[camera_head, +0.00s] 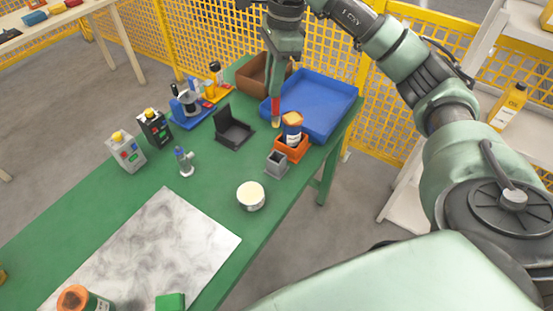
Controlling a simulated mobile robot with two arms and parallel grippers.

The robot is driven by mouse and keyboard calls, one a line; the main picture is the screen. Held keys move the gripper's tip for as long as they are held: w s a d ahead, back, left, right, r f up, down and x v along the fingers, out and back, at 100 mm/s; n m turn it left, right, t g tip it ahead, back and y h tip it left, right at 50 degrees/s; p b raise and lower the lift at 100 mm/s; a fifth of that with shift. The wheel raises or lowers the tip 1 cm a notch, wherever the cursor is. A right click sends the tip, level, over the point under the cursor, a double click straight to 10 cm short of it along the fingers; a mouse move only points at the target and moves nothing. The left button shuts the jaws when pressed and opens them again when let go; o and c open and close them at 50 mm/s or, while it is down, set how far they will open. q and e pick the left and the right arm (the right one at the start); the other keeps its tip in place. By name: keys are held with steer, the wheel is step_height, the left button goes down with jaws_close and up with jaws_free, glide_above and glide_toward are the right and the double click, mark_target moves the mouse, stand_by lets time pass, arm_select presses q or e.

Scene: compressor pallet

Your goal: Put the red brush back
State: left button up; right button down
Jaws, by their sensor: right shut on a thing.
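The red brush (276,108) hangs upright, its pale tip pointing down, between the orange-capped bottle and the black holder in the head view. My right gripper (278,90) is shut on the brush's upper end. The brush overlaps the near left edge of the blue tray (335,117) in the picture; I cannot tell its height above the table. A small grey square cup (277,164) stands below and in front of it. My left gripper is not in view.
An orange box (296,154) holds an orange-capped bottle (292,124). A black holder (233,133), brown bin (257,72), and round white-filled dish (251,197) stand on the green table (110,195). A marbled sheet (150,250) covers its near part.

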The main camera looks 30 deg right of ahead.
mark_target(275, 126)
steer(key=shift+w+d+m, duration=0.2)
steer(key=shift+d+m, duration=0.25)
steer(key=shift+m, duration=0.05)
steer(key=shift+f, duration=0.3)
step_height(275, 126, down, 14)
steer(key=p, duration=0.3)
steer(key=shift+a+r, duration=0.1)
steer(key=shift+r, duration=0.1)
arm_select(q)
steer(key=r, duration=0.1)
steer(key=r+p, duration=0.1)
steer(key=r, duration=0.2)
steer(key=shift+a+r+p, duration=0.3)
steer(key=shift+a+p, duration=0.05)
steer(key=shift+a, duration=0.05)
arm_select(e)
step_height(275, 126, down, 5)
steer(key=shift+w+f, duration=0.1)
steer(key=shift+f, duration=0.05)
steer(key=shift+f, duration=0.15)
steer(key=c, duration=1.3)
jaws_free()
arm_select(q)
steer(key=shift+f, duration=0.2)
